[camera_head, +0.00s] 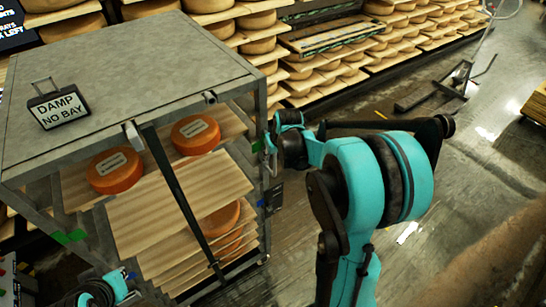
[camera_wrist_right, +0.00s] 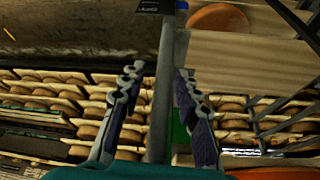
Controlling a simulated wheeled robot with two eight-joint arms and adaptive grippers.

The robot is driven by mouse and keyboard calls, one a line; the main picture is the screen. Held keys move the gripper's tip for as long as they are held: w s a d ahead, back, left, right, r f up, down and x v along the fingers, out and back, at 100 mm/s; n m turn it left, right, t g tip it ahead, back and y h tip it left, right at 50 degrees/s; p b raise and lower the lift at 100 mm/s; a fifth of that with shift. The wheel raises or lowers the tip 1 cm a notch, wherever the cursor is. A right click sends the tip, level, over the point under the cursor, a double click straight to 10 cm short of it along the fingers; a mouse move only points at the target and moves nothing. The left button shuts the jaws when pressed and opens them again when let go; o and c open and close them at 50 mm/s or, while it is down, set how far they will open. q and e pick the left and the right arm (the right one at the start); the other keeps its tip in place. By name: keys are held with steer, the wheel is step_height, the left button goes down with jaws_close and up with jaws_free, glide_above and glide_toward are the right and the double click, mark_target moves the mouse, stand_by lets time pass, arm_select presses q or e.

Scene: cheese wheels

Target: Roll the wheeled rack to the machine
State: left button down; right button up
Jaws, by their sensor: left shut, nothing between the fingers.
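The wheeled rack (camera_head: 118,70) is a grey steel frame with a flat top, filling the left of the head view. Its wooden shelves (camera_head: 160,215) carry orange cheese wheels (camera_head: 195,134). My right gripper (camera_head: 275,140) is at the rack's right-hand side. In the right wrist view its fingers (camera_wrist_right: 161,75) stand apart on either side of a grey upright post (camera_wrist_right: 162,110), with a gap on the left; contact on the right is unclear. My left gripper (camera_head: 92,296) is shut and empty at the bottom left, partly cut off. I cannot pick out the machine for certain.
A sign reading "DAMP NO BAY" (camera_head: 60,106) stands on the rack top. Shelves of cheese wheels (camera_head: 330,75) line the back. A dark metal stand (camera_head: 440,90) is on the floor at the upper right. The floor (camera_head: 470,175) right of my arm is mostly clear.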

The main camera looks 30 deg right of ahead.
steer(key=shift+f, duration=0.2)
jaws_close()
steer(key=shift+a, duration=0.15)
stand_by(0.3)
